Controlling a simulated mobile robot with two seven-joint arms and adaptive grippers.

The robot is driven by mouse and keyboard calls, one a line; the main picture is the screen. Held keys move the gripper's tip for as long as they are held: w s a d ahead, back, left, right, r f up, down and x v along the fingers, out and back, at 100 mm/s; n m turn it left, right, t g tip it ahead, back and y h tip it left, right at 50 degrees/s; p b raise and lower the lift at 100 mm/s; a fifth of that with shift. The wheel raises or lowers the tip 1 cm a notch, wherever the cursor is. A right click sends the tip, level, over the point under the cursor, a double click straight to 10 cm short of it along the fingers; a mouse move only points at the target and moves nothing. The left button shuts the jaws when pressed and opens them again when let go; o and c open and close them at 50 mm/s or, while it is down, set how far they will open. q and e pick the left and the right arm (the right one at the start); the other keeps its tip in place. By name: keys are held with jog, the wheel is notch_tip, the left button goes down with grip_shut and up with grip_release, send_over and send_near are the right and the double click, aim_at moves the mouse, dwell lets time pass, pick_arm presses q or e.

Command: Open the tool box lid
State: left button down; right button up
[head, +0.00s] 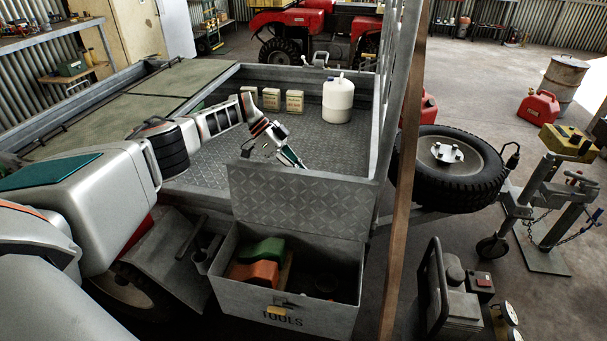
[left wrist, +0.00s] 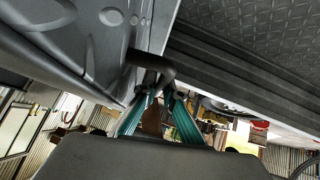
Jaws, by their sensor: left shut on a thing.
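The grey metal tool box (head: 340,308), marked TOOLS, stands at the lower middle of the head view. Its tread-plate lid (head: 305,205) is raised and stands about upright at the back of the box, so the inside shows. A green item (head: 262,250) and an orange item (head: 254,272) lie inside. My left gripper (head: 292,158) is at the lid's top edge, its fingertips partly hidden there. In the left wrist view its teal fingers (left wrist: 163,92) are shut on a dark curved bar, seemingly the lid's handle (left wrist: 150,65). My right gripper is not in view.
The trailer bed (head: 215,175) behind the lid holds a white jug (head: 338,100) and several small boxes (head: 271,99). A brown post (head: 403,180) and a spare wheel (head: 447,168) are to the right. A generator (head: 450,295) stands on the floor at lower right.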

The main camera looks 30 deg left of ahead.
pick_arm(q)
jog(key=shift+r, duration=0.1)
jog(key=c, duration=2.1)
grip_release()
jog(key=shift+c, duration=0.2)
jog(key=v, duration=0.7)
jog(key=shift+a+r, duration=0.2)
jog(key=shift+a, duration=0.05)
